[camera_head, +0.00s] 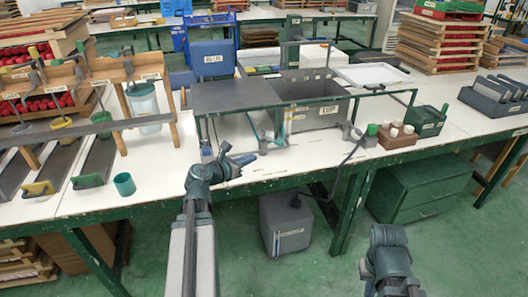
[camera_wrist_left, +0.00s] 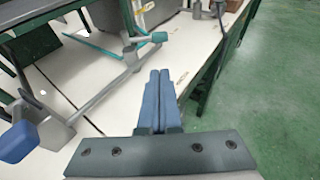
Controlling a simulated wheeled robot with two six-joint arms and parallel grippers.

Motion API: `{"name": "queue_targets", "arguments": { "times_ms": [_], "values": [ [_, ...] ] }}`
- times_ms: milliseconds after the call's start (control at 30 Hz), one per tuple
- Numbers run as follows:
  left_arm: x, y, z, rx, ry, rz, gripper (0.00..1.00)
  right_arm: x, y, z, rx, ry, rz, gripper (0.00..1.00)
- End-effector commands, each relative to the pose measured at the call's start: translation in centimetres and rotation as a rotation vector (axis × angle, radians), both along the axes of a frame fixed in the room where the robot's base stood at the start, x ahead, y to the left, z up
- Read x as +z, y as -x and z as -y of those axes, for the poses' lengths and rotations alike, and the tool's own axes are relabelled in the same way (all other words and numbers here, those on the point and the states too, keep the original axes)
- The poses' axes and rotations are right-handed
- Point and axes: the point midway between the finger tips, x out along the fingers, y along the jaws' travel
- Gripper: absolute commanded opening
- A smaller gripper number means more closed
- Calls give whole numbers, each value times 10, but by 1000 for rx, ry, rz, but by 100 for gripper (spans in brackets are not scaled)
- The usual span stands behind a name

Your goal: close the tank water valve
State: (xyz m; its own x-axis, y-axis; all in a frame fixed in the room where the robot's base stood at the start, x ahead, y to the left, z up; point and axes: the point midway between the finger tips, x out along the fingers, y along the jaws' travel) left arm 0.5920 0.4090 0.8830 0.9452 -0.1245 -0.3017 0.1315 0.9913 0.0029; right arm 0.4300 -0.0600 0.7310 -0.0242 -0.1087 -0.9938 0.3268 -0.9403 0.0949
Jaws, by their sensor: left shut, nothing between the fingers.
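The grey tank (camera_head: 318,118) stands in a dark green frame on the white table. A grey pipe (camera_wrist_left: 103,90) runs low at its front, with a teal-blue handle (camera_wrist_left: 160,37) at its far end. A blue handle (camera_wrist_left: 17,141) is at its near left end; I cannot tell which of them is the tank water valve. My left gripper (camera_head: 254,157) is in front of the tank, over the table's front edge. In the left wrist view its blue fingers (camera_wrist_left: 158,80) are together and empty, apart from both handles. Of my right arm only a dark part shows; its fingers do not.
A grey canister (camera_head: 285,225) stands on the floor under the table. A dark hose hangs near the table's front edge. A brown block with white jars (camera_head: 397,136) and a green box (camera_head: 425,120) are to the right. A teal cup (camera_head: 124,184) is to the left.

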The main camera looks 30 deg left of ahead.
Motion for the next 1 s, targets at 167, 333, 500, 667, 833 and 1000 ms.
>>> {"name": "queue_targets", "arguments": {
  "times_ms": [167,333,500,667,833,1000],
  "values": [
    [-11,-30,2,-3,1,1,0,-12,0,0,0,0,0,0],
    [-23,-65,7,-4,2,1,0,-23,0,0,0,0,0,0],
    [-32,-94,11,-1,3,1,0,-32,0,0,0,0,0,0],
    [-28,-116,14,0,3,2,0,-28,0,0,0,0,0,0],
    [-28,-127,16,2,3,1,0,-28,0,0,0,0,0,0],
    [-28,-130,17,3,2,1,0,-28,0,0,0,0,0,0]
  ]
}}
